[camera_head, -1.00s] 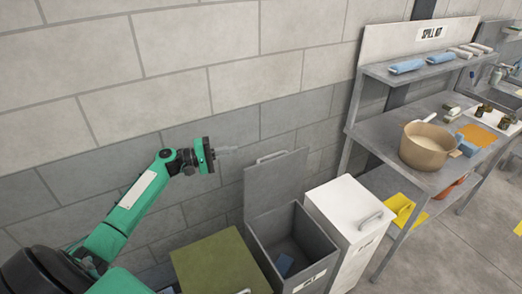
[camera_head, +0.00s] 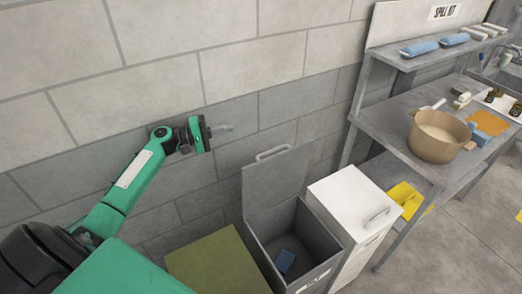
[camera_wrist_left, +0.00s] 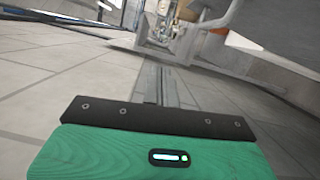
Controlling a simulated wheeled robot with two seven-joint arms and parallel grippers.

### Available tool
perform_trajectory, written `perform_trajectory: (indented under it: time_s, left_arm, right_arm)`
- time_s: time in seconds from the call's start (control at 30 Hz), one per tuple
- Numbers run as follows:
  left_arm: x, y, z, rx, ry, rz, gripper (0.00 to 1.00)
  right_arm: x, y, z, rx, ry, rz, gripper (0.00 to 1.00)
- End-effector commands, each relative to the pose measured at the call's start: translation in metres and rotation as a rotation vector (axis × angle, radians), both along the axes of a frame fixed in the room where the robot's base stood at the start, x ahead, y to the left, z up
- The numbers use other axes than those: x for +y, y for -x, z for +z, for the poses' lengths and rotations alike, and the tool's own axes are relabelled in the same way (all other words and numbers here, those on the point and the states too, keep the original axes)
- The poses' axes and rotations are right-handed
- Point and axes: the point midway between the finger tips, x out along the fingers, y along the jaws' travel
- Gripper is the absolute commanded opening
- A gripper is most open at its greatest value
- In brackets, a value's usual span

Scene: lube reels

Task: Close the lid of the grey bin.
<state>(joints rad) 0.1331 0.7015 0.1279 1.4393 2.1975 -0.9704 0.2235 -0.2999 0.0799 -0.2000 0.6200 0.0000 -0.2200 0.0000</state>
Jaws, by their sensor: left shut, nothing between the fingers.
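The grey bin (camera_head: 317,247) stands on the floor against the wall, with a blue item (camera_head: 285,261) inside. Its lid (camera_head: 277,184) is open and stands upright at the back, with a handle (camera_head: 272,152) on its top edge. My left gripper (camera_head: 228,130) is shut and empty, in the air left of the lid and a little higher than its handle, apart from it. In the left wrist view the shut fingers (camera_wrist_left: 160,86) point ahead. My right gripper is not in view.
An olive-green bin (camera_head: 215,265) stands left of the grey bin. A white bin (camera_head: 350,205) with a handle stands close on its right. Further right is a grey bench (camera_head: 385,125) with a tan pot (camera_head: 436,148). The brick wall is close behind.

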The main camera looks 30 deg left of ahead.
Motion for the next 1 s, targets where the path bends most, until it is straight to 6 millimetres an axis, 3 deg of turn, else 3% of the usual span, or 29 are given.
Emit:
perform_trajectory:
  time_s: [0.6, 0.8, 1.0]
  left_arm:
    - [0.000, 0.000, -0.078, -0.001, -0.001, 0.000, 0.00]
    - [0.000, -0.001, -0.085, -0.001, 0.000, 0.000, 0.00]
    - [-0.013, -0.014, -0.081, -0.001, 0.001, -0.001, 0.00]
  right_arm:
    - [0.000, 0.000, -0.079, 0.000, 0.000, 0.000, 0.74]
    - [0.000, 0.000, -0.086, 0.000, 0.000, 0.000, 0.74]
    - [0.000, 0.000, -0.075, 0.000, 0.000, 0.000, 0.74]
